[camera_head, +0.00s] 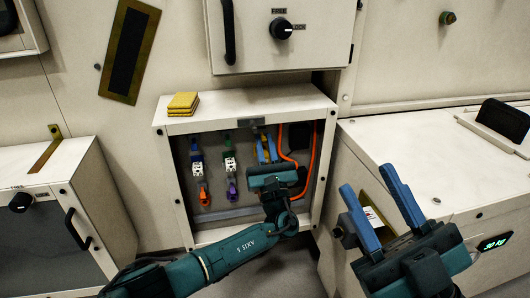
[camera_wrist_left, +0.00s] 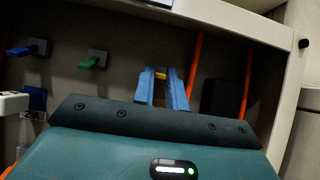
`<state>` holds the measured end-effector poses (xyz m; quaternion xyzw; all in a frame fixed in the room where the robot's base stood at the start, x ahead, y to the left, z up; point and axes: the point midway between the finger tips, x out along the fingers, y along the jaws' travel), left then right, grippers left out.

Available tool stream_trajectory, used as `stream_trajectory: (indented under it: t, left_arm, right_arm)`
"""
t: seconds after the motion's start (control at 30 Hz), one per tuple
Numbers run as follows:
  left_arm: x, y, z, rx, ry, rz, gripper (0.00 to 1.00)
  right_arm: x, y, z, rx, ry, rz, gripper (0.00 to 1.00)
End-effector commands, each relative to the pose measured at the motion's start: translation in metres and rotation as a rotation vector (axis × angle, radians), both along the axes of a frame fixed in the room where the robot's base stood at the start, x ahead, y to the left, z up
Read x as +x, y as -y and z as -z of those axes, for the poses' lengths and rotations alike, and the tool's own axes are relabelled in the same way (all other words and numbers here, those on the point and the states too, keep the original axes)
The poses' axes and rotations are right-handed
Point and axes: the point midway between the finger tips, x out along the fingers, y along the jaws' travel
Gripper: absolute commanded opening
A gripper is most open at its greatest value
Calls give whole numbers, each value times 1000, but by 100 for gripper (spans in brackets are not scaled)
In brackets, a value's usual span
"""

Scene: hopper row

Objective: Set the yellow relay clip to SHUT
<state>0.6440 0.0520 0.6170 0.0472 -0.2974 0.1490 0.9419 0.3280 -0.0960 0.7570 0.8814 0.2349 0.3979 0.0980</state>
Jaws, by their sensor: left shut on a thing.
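The yellow relay clip (camera_wrist_left: 161,74) shows as a small yellow piece between the blue fingertips of my left gripper (camera_wrist_left: 163,78) in the left wrist view. The gripper is shut on it. In the head view my left gripper (camera_head: 266,149) reaches into the open cabinet at the right of its row of clips, and its body hides what lies below the yellow clip. I cannot read any SHUT mark there. My right gripper (camera_head: 367,180) is open and empty, in front of the white cabinet at the right.
The open cabinet (camera_head: 243,102) also holds a blue clip (camera_head: 194,145), a green clip (camera_head: 227,142), an orange one (camera_head: 204,194) and a purple one (camera_head: 232,187). An orange cable (camera_head: 311,165) runs right of my left gripper. Yellow pads (camera_head: 183,102) lie on top.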

Motion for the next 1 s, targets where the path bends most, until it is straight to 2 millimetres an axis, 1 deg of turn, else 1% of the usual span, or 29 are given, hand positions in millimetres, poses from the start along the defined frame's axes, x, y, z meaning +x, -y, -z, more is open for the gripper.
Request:
stream_trajectory:
  t: [0.43,0.47,0.7,1.0]
  left_arm:
    - [0,0,0,3,9,0,0]
    - [0,0,0,3,9,0,15]
    - [0,0,0,3,9,0,35]
    - [0,-1,1,2,8,0,35]
  right_arm:
    - [-1,0,-3,-2,25,0,36]
    - [-1,0,-3,-2,25,0,36]
    - [-1,0,-3,-2,25,0,36]
    - [-1,0,-3,-2,24,0,36]
